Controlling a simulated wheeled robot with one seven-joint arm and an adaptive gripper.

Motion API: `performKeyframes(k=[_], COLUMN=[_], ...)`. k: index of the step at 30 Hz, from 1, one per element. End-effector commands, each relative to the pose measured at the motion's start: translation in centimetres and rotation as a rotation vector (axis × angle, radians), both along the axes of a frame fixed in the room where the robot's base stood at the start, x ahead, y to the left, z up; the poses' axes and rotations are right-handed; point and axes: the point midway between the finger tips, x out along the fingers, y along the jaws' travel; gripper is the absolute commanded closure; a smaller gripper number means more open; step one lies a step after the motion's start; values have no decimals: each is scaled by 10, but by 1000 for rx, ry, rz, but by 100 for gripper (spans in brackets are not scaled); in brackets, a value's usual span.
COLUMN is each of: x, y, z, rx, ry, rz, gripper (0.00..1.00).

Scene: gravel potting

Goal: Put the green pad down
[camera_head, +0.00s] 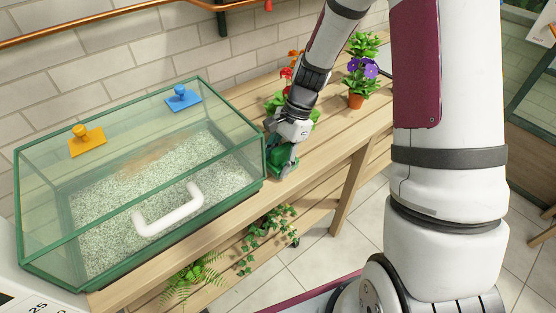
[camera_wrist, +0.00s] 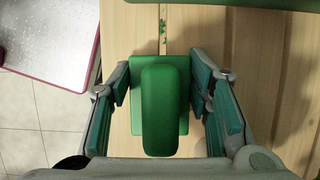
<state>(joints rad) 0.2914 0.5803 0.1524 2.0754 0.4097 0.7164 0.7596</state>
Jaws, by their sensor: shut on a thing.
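The green pad (camera_wrist: 184,65) is a flat green plate with a thick rounded green handle (camera_wrist: 160,110) on top. In the wrist view it lies between the two fingers of my gripper (camera_wrist: 162,90), which is shut on it. In the head view my gripper (camera_head: 283,165) points down at the wooden bench, just right of the glass tank's near right corner. The green pad (camera_head: 280,157) shows there partly hidden by the fingers. It is at or just above the bench top; I cannot tell whether it touches.
Potted flowers (camera_head: 357,85) stand behind my gripper. The wooden bench (camera_head: 335,130) is clear to the right.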

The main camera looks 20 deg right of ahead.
Motion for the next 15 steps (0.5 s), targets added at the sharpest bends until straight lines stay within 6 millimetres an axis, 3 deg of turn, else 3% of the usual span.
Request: performKeyframes(k=[6, 7, 9, 15], x=[0, 0, 0, 0], y=[0, 0, 0, 0], z=[-2, -2, -2, -2], rx=[0, 0, 0, 0], ry=[1, 0, 0, 0], rz=[0, 0, 0, 0], gripper=[95, 50, 35, 35])
